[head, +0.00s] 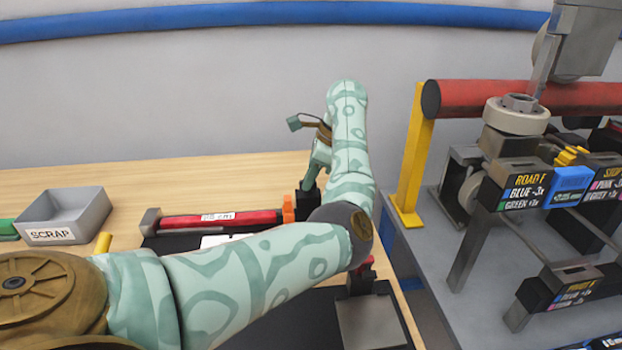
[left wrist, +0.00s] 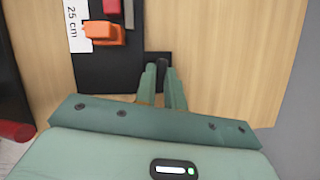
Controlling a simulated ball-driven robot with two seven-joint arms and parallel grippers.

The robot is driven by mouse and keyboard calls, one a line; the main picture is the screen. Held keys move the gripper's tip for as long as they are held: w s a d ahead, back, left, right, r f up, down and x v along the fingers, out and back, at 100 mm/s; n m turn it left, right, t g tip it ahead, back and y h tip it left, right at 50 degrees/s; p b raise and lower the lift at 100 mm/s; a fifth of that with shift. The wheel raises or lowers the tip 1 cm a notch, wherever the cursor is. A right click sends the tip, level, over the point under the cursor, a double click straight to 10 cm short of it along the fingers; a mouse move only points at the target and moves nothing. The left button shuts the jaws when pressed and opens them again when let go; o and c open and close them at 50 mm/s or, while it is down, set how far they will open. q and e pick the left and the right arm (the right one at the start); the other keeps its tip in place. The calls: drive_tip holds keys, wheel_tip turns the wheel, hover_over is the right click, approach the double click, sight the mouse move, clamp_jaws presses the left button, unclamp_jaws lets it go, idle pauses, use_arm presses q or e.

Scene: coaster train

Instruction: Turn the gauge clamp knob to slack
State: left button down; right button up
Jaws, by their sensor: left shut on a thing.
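The gauge is a black base with a red bar (head: 215,219), a white label and an orange block (head: 288,208) near its right end. In the left wrist view the label (left wrist: 76,22) reads 25 cm and the orange block (left wrist: 103,33) is beside it. A small black knob (left wrist: 161,68) stands at the end of the black base. My left gripper (left wrist: 161,85) is shut on the knob, one green finger on each side. In the head view the gripper is partly hidden behind my own forearm, with the dark knob (head: 307,202) below it. My right gripper is not in view.
A grey SCRAP tray (head: 62,236) sits at the left of the wooden table. A yellow post (head: 411,155) and a red beam (head: 470,98) stand at the right, beside a rack with ROAD labels. Bare wood lies behind the gauge.

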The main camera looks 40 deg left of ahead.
use_arm(q)
drive_tip(key=shift+d+f+n, duration=0.1)
drive_tip(key=shift+n, duration=0.2)
drive_tip(key=c, duration=1.5)
unclamp_jaws()
drive_tip(key=shift+w+r, duration=0.15)
drive_tip(key=shift+r, duration=0.3)
drive_tip(key=p+v, duration=0.3)
drive_tip(key=v, duration=1.2)
drive_tip(key=shift+w+r, duration=0.2)
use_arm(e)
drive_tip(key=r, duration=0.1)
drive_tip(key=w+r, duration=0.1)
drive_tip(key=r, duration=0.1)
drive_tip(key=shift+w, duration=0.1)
